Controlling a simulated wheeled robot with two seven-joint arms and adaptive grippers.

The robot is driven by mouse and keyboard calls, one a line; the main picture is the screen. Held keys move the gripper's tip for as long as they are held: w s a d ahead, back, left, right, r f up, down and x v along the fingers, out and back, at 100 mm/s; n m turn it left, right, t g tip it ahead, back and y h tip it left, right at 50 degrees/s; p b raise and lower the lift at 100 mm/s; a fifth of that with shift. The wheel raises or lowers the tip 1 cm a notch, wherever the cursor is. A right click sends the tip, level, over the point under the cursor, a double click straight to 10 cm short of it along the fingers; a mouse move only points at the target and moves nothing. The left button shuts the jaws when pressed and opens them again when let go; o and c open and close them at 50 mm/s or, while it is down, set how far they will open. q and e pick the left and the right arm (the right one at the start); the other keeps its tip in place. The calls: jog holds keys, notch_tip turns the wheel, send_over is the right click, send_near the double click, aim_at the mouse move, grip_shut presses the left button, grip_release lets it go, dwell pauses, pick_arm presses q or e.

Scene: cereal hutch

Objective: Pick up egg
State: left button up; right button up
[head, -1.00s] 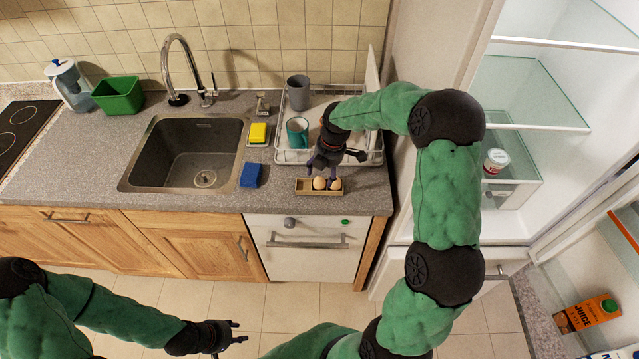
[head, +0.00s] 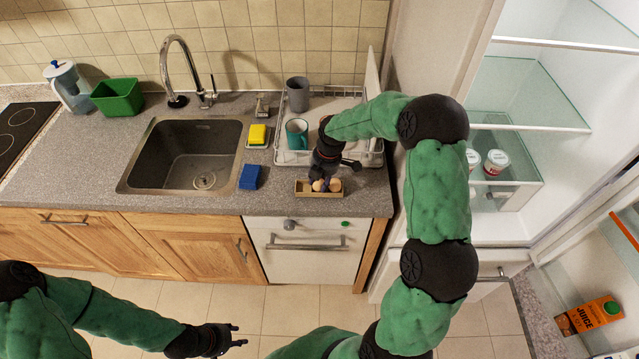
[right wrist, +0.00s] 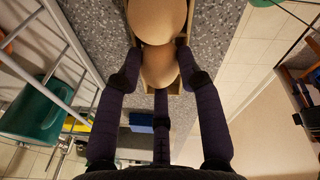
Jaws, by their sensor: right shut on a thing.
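A small wooden tray (head: 303,188) stands on the counter in front of the dish rack, with two tan eggs in it. My right gripper (head: 323,181) reaches down over the tray and is shut on the left egg (head: 317,186). In the right wrist view the fingers close around this egg (right wrist: 160,70). The other egg (head: 336,184) sits right beside it and also shows in the right wrist view (right wrist: 157,20). My left gripper (head: 238,335) is open and empty, low in front of the cabinets.
A dish rack (head: 350,150) with a teal mug (head: 297,133) and a grey cup (head: 298,94) stands behind the tray. A blue sponge (head: 250,176) lies left of it, near the sink (head: 185,160). An open fridge (head: 520,200) is at the right.

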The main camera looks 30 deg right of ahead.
jog(key=shift+r, duration=0.85)
jog(key=s+a+r+p, duration=0.2)
jog(key=s+a+r, duration=0.2)
jog(key=s+r, duration=0.7)
jog(key=shift+s+r, duration=0.15)
jog(key=shift+s, duration=1.1)
